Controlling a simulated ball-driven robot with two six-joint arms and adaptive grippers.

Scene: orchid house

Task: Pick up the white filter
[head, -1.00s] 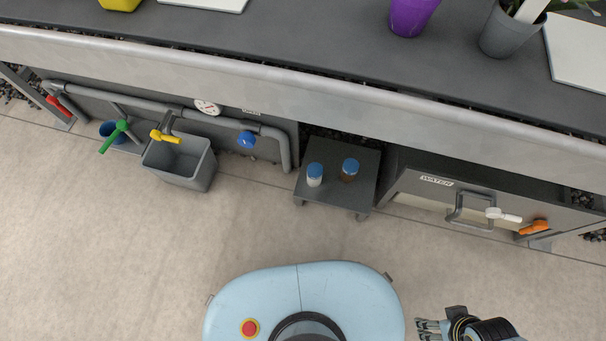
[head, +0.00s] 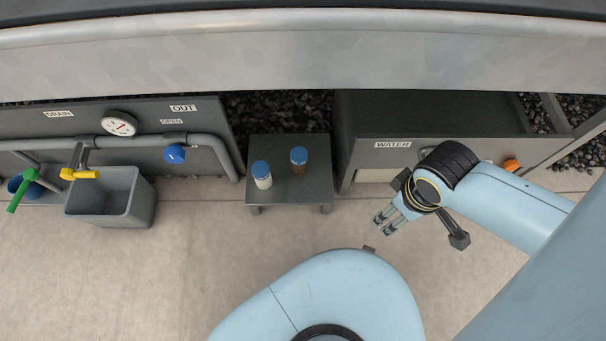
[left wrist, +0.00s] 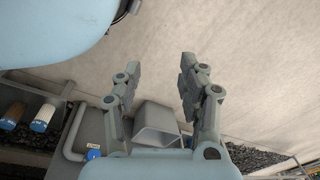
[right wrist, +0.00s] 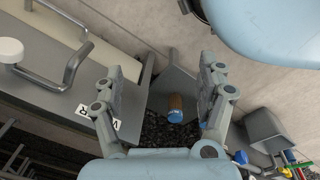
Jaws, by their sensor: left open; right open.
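The white filter (head: 263,182), a small white cylinder with a blue cap, stands upright on a low grey stand (head: 316,193). A brown cylinder with a blue cap (head: 299,168) stands to its right. Both also show at the left edge of the left wrist view, white filter (left wrist: 40,122) and brown cylinder (left wrist: 11,117). My right gripper (head: 384,222) is open and empty, right of the stand and apart from it. Its wrist view shows the brown cylinder (right wrist: 175,102) between the fingers at a distance; I cannot make out the white filter there. My left gripper (left wrist: 160,70) is open and empty.
A grey bin (head: 108,205), pipes with a blue valve (head: 175,153) and a yellow handle (head: 82,174) lie left of the stand. The WATER cabinet (head: 375,125) is to its right. A bench edge (head: 250,55) runs above. Floor in front is clear.

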